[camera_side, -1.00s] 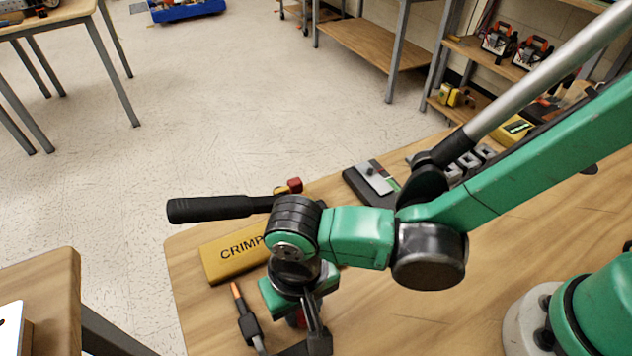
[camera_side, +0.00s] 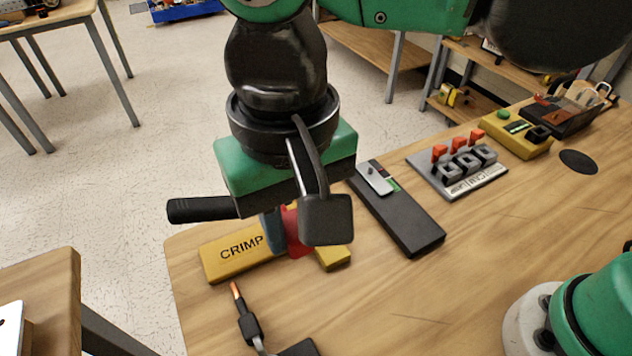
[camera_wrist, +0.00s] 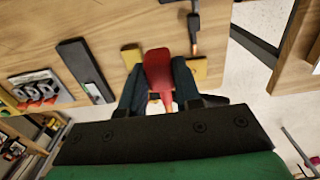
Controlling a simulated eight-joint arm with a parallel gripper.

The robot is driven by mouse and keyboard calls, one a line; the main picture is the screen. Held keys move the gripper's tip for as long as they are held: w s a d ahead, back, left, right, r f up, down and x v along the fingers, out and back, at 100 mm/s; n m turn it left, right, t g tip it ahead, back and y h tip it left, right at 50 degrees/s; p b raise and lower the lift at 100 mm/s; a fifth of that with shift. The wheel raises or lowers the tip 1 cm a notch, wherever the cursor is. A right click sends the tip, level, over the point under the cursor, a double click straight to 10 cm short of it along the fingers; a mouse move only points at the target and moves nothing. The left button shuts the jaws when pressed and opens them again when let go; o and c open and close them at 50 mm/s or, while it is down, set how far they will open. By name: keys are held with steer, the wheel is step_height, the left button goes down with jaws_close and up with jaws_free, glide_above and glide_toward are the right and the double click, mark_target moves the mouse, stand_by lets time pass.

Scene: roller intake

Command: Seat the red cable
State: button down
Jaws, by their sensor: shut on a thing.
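My gripper (camera_side: 292,228) is shut on a red piece (camera_side: 298,240), apparently the red cable's end. In the wrist view the red piece (camera_wrist: 158,68) sits between the two dark fingers of my gripper (camera_wrist: 158,95), with a small pale orange tip showing. It overlaps the middle of the yellow CRIMP block (camera_side: 232,257). I cannot tell whether it touches the block. The block's black lever handle (camera_side: 200,210) points left, and its other end is hidden behind my gripper. A grey cable with a black body and orange tip (camera_side: 248,322) lies on the table in front.
A dark flat device (camera_side: 410,225) lies right of the block. Beyond it are a plate with several grey clamps and red levers (camera_side: 462,165), a yellow box (camera_side: 515,133) and a dark tray (camera_side: 562,115). The table front between the block and my base is mostly clear.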

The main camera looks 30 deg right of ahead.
steer(key=shift+w+r, duration=0.1)
steer(key=shift+r, duration=0.8)
steer(key=shift+w+d+f, duration=1.1)
steer(key=shift+d+f, duration=0.15)
steer(key=shift+f, duration=1.2)
steer(key=shift+w+d+f, duration=1.05)
steer(key=shift+d+f, duration=0.2)
steer(key=shift+f, duration=1.25)
steer(key=shift+w+d+f, duration=1.1)
steer(key=shift+d+f, duration=0.15)
steer(key=shift+f, duration=1.2)
steer(key=shift+f, duration=1)
steer(key=c, duration=1)
jaws_free()
steer(key=shift+f, duration=0.1)
steer(key=shift+c, duration=0.2)
steer(key=shift+o, duration=0.6)
